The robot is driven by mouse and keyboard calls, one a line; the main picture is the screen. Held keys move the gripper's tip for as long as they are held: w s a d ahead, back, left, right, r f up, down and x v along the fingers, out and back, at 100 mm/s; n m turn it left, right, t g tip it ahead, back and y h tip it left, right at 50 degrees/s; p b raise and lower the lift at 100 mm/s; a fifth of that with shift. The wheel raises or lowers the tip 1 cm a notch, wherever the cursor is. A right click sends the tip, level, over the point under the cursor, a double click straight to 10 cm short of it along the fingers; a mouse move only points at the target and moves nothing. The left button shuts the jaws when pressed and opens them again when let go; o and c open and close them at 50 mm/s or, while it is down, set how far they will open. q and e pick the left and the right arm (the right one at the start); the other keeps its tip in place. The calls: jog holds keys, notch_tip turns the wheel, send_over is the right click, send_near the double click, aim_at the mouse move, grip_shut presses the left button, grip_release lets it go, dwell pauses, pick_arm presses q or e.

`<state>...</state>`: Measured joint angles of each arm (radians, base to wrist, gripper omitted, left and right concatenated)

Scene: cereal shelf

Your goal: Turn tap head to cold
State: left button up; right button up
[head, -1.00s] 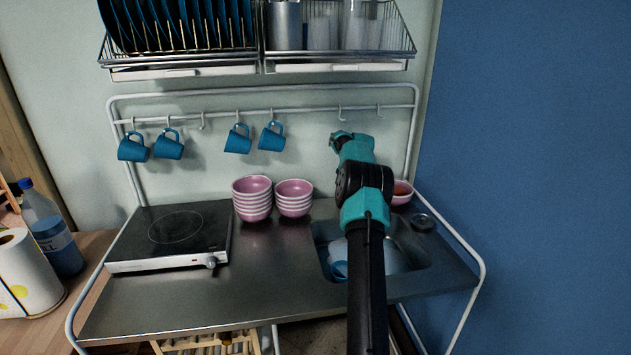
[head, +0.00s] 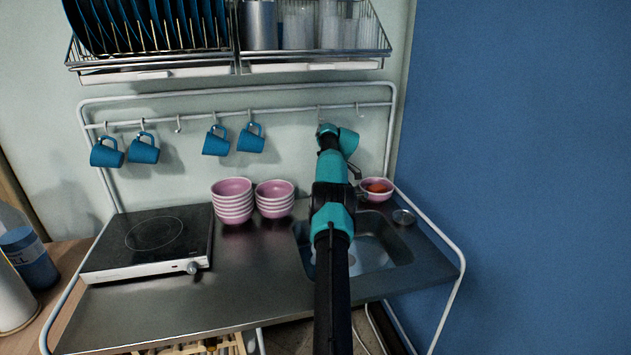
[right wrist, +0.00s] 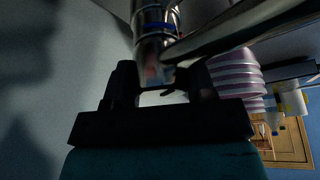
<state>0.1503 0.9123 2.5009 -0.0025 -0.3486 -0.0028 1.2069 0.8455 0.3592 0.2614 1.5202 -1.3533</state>
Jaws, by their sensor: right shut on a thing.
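The metal tap (right wrist: 155,22) shows in the right wrist view as a shiny cylinder with a blue band, its spout (right wrist: 225,28) reaching to the upper right. The tap head (right wrist: 155,72), with a small blurred red and blue mark, sits between the two dark fingers of my right gripper (right wrist: 160,82), which is shut on it. In the head view my right arm covers most of the tap; only a piece of its spout (head: 354,171) shows beside the arm. The right fingers cannot be made out there. My left gripper is in neither view.
The sink (head: 375,248) lies under my right arm. Stacked pink bowls (head: 232,203) stand left of it, and a bowl with something red (head: 376,189) sits behind right. Blue mugs (head: 216,141) hang from a rail below the dish rack (head: 160,68). A hotplate (head: 150,240) is at left.

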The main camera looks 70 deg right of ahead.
jog(key=shift+s+f, duration=0.1)
jog(key=shift+f, duration=0.1)
dwell(0.4)
jog(key=o, duration=1.2)
jog(key=shift+r, duration=0.1)
jog(key=shift+o, duration=0.2)
jog(key=shift+r, duration=0.25)
